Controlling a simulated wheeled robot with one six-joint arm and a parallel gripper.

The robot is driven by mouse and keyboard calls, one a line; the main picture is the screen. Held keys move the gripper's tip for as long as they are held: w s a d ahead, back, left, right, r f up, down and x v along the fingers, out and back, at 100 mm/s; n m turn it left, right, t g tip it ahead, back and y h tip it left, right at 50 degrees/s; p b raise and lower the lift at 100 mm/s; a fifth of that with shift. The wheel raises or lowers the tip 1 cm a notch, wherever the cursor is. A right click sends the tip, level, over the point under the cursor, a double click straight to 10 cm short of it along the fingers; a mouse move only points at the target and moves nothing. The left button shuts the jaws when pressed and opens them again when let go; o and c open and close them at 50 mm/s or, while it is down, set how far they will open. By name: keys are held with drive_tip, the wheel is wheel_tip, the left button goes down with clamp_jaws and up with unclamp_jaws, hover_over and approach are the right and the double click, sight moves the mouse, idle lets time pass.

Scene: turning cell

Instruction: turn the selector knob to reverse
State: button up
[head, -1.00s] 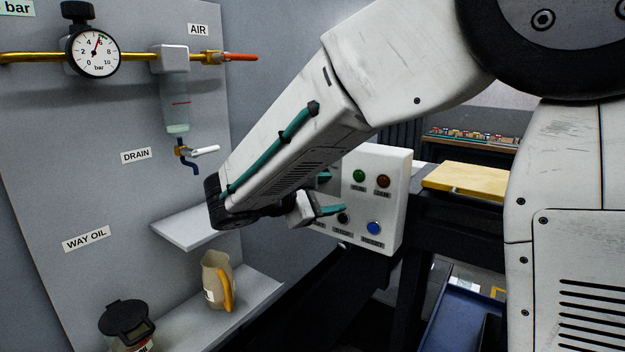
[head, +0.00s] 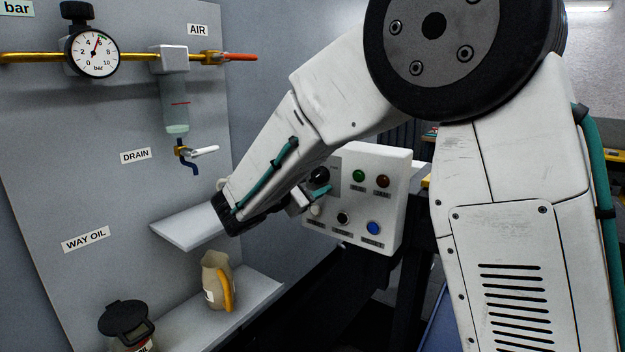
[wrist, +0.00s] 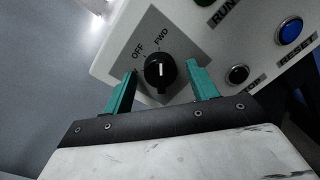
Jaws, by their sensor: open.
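The selector knob (wrist: 160,72) is black and round, on a grey plate in the wrist view. Its white mark appears to point up toward the FWD label (wrist: 161,37); the OFF label (wrist: 138,50) is to the left of that. A third label is mostly hidden by the left finger. My gripper (wrist: 161,71) is open, with one teal finger on each side of the knob in the picture and gaps between. I cannot tell how far the fingertips are from the plate. In the head view the knob (head: 320,174) shows just above my gripper (head: 318,192).
The white control box (head: 390,210) also carries a green button (head: 359,176), a red one (head: 383,181), a black one (head: 343,218) and a blue one (head: 373,228). A shelf (head: 185,232) juts from the wall left of my wrist. A jug (head: 215,280) stands below.

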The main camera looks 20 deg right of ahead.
drive_tip(key=c, duration=1)
drive_tip(key=shift+n, duration=0.3)
drive_tip(key=n, duration=0.4)
drive_tip(key=shift+n+t, duration=0.3)
drive_tip(key=shift+n, duration=0.1)
drive_tip(key=n, duration=0.4)
drive_tip(key=shift+n, duration=0.4)
drive_tip(key=n+t, duration=0.1)
drive_tip(key=n, duration=0.4)
drive_tip(key=shift+s+f+n, duration=0.1)
drive_tip(key=shift+n, duration=0.3)
drive_tip(key=shift+n+t, duration=0.3)
drive_tip(key=shift+n, duration=2.2)
